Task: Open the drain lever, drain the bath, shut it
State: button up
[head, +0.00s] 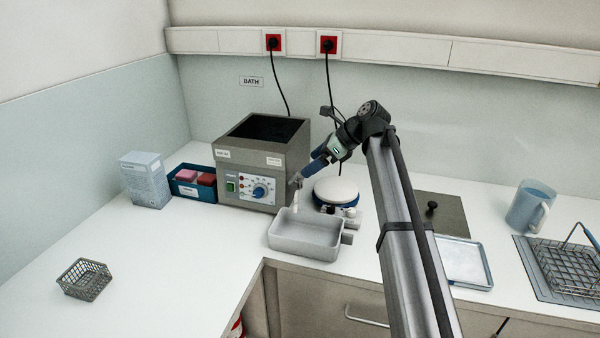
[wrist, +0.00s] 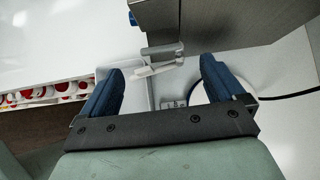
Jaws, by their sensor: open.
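The grey metal bath (head: 238,170) stands at the back, with a control panel and a dark open top. Its drain fitting (wrist: 162,51) sticks out low on the bath's side. A pale strip (wrist: 155,71) runs from its end; I cannot tell whether it is the lever's handle or flowing liquid. In the head view a pale upright strip (head: 296,201) shows above the grey tray (head: 302,248). My gripper (wrist: 162,66) is open, its blue fingers apart on either side of the drain fitting and strip. The bath's liquid level is hidden.
A white round-topped device (head: 337,191) and small items stand close right of the drain. A blue box (head: 187,186) with coloured blocks and a carton (head: 146,180) stand left of the bath. A wire basket (head: 85,279) is at left. The left counter is largely clear.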

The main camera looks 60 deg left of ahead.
aim_at(295, 175)
jog(key=shift+x, duration=3.15)
jog(key=shift+w, duration=0.1)
jog(key=c, duration=1)
jog(key=shift+w+a+n+h, duration=0.1)
jog(key=shift+w+n+h, duration=0.2)
jog(key=shift+n, duration=0.2)
jog(key=shift+c, duration=0.2)
jog(key=shift+w+n+g+h, duration=0.15)
jog(key=shift+n+g+h, duration=0.55)
jog(key=shift+n, duration=0.3)
jog(key=o, duration=1)
jog(key=shift+o, duration=0.2)
